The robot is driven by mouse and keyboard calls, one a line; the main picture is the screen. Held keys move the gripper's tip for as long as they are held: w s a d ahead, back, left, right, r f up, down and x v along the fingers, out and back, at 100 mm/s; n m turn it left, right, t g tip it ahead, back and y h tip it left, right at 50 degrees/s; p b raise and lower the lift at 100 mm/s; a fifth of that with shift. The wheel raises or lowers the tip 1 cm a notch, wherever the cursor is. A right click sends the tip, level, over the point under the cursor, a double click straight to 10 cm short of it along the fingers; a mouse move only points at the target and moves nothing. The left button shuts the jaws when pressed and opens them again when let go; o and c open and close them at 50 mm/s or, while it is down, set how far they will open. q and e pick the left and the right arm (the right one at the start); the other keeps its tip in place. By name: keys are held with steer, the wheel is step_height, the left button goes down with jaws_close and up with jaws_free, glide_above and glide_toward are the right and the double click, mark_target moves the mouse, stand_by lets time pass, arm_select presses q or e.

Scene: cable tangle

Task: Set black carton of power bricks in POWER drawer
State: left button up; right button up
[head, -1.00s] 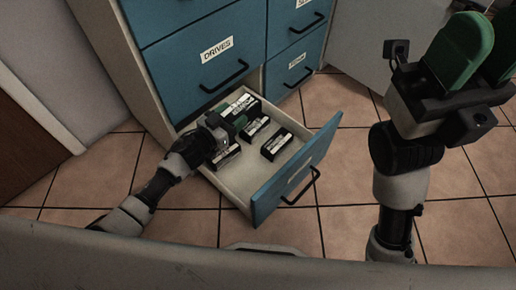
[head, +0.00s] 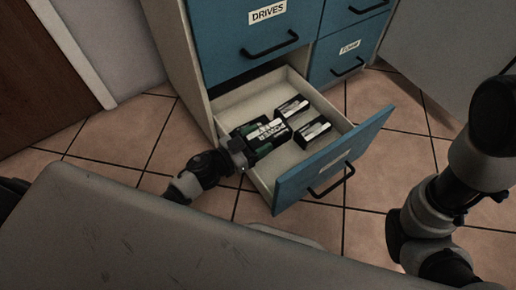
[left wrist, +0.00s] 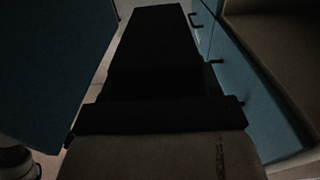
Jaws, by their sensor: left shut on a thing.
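The black carton (head: 277,133), with a white label that seems to read POWER, is at the left side of the open blue-fronted drawer (head: 345,155) in the head view. My left gripper (head: 255,147) is shut on it from the drawer's near left side. I cannot tell whether the carton touches the drawer floor. A large black shape, apparently the carton (left wrist: 150,45), fills the middle of the dark left wrist view. The drawer front's label is unreadable. My right arm shows at the right, but its gripper is out of view.
Two black boxes with pale labels, one farther back (head: 292,106) and one nearer the front (head: 313,130), lie in the drawer. The closed DRIVES drawer (head: 230,30) is above. Bare drawer floor shows near the front left. Tiled floor surrounds the cabinet.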

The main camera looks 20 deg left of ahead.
arm_select(q)
step_height(320, 180, down, 4)
steer(key=b, duration=0.3)
steer(key=shift+r, duration=0.3)
steer(key=shift+f, duration=0.55)
steer(key=o, duration=1.1)
steer(key=shift+f, duration=0.1)
steer(key=shift+o, duration=0.2)
